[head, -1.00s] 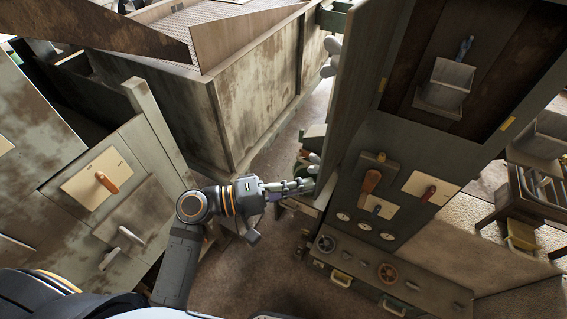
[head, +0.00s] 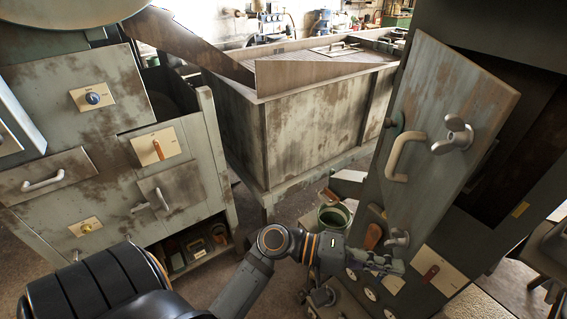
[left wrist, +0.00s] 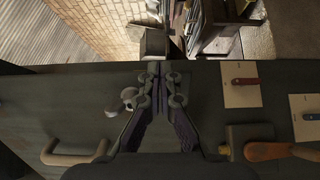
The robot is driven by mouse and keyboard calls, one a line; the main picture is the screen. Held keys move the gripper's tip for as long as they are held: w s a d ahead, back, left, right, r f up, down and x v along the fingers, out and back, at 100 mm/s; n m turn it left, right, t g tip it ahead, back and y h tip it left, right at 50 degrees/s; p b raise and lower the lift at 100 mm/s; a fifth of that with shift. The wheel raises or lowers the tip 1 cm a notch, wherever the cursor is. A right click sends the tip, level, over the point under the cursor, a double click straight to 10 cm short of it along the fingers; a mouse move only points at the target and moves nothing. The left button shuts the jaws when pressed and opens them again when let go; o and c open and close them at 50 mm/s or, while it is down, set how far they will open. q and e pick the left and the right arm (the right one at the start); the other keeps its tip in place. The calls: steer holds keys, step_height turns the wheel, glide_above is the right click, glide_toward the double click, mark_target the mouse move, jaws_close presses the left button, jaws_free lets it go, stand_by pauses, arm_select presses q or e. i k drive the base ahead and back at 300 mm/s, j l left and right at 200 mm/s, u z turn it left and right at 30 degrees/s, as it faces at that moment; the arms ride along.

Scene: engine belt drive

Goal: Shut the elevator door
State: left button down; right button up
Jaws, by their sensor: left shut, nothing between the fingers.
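The grey-green door (head: 440,110) is hinged on the tall cabinet at the right and stands ajar, with a dark gap on its right side. Its outer face carries a tan curved handle (head: 402,158) and metal knobs, one of them a large latch (head: 453,135). My left gripper (head: 398,266) is shut and empty, just below the door's lower end; I cannot tell whether it touches it. In the left wrist view my closed fingers (left wrist: 160,78) point past a panel edge, with the tan handle (left wrist: 75,152) at left. My right gripper is out of view.
A control panel with a red lever (head: 431,273) and an orange-brown lever (head: 373,236) lies beside my gripper. A worn cabinet with drawers (head: 85,150) stands at left. A large stained tank (head: 300,130) is behind. Floor shows between them.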

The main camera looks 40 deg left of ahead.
mark_target(418, 186)
steer(key=l, duration=0.2)
steer(key=k+j+z, duration=0.1)
steer(key=k, duration=0.25)
steer(key=k+j+z, duration=0.1)
steer(key=j+z, duration=0.25)
steer(key=k+j+z, duration=0.1)
steer(key=j+z, duration=0.25)
steer(key=k+j+z, duration=0.15)
steer(key=z, duration=0.2)
